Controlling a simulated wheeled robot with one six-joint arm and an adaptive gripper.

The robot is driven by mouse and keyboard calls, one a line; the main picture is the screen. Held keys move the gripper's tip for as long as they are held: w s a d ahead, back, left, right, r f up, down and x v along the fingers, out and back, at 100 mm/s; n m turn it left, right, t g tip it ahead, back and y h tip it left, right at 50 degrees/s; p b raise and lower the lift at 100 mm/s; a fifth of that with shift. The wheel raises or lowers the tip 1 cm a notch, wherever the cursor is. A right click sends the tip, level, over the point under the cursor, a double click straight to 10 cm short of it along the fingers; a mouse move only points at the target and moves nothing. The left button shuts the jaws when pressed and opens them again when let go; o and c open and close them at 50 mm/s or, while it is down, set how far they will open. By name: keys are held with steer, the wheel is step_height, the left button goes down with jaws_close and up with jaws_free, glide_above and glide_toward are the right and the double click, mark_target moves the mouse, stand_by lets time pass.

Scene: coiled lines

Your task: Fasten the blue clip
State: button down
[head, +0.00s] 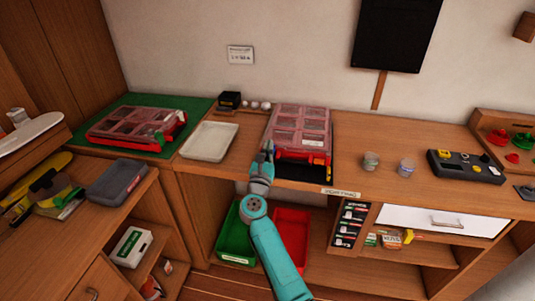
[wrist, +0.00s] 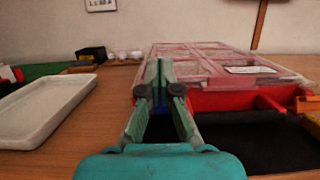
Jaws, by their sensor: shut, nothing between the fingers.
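A red organizer case (head: 301,126) with a clear compartment lid lies on the wooden counter. It also shows in the wrist view (wrist: 225,95), with its red front facing me. My gripper (head: 267,147) is at the case's front left corner, fingers shut and empty. In the wrist view my gripper (wrist: 160,75) covers the left end of the case's front. An orange latch-like part (wrist: 306,104) is at the right end of that front.
A black mat (wrist: 250,140) lies before the case. A white tray (head: 209,141) is left of it; a second case (head: 130,127) sits on a green mat further left. Two small cups (head: 371,161) and a control box (head: 466,166) stand right. Green (head: 236,236) and red bins are below.

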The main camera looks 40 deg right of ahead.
steer(key=shift+x, duration=0.85)
stand_by(0.9)
